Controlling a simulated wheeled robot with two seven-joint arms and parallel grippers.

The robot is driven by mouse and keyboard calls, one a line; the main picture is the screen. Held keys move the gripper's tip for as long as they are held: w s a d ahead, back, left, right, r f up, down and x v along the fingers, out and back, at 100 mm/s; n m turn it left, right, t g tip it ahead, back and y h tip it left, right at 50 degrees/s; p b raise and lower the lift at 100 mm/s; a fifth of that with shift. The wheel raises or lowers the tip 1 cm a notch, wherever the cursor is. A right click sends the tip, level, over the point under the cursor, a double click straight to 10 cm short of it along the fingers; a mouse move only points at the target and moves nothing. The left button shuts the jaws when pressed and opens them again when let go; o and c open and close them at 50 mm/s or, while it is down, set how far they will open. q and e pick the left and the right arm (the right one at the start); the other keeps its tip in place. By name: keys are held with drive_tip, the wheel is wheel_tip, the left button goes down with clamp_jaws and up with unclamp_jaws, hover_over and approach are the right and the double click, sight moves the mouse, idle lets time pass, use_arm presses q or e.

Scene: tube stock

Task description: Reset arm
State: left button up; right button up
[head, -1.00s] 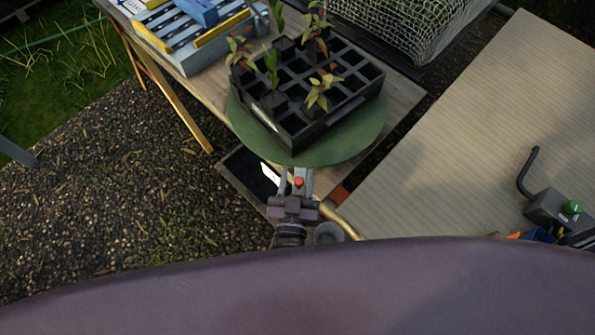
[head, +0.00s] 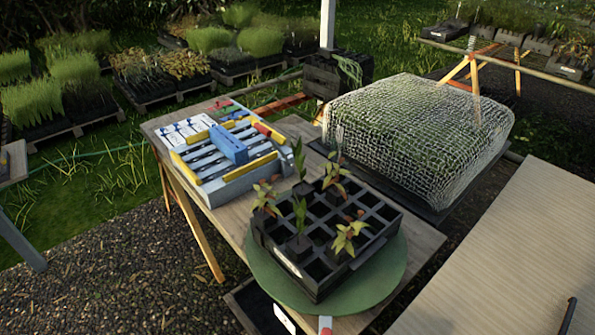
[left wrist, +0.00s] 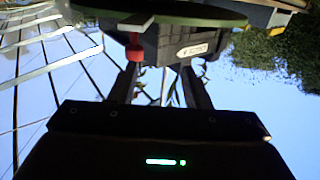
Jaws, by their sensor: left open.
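A black cell tray (head: 318,280) holds several young plants and sits on a round green turntable (head: 385,290). In the left wrist view, which looks upside down, the tray (left wrist: 205,40) and the turntable's rim (left wrist: 215,15) show at the top. My left gripper (left wrist: 158,88) is open, with nothing visible between its fingers, and the tray lies beyond them. A red-tipped part (left wrist: 134,48) also shows beyond the fingers, below the turntable's rim in that picture. My left gripper cannot be made out in the head view. My right gripper is in neither view.
The turntable stands on a wooden table (head: 415,232). Behind it are a grey rack (head: 225,183) with a blue block (head: 229,145) and a mesh-covered box (head: 415,125). Plant trays stand on the grass behind.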

use_arm(q)
drive_tip(key=s+a+f+m+g, duration=0.1)
drive_tip(key=s+a+f+g, duration=0.2)
drive_tip(key=f, duration=0.6)
drive_tip(key=s+a+f+g+y, duration=0.1)
drive_tip(key=a+f+g, duration=0.25)
drive_tip(key=f, duration=0.65)
drive_tip(key=s+a+f+m+g, duration=0.1)
drive_tip(key=s+a+f+g, duration=0.1)
drive_tip(key=a+f, duration=0.5)
drive_tip(key=s+a+f+n+g+y, duration=0.2)
drive_tip(key=s+a+f+g, duration=0.6)
drive_tip(key=s+a+f, duration=0.4)
drive_tip(key=s+f+y, duration=0.1)
drive_tip(key=s+f, duration=0.2)
drive_tip(key=s, duration=0.1)
drive_tip(key=shift+s+a, duration=0.2)
drive_tip(key=shift+w, duration=0.1)
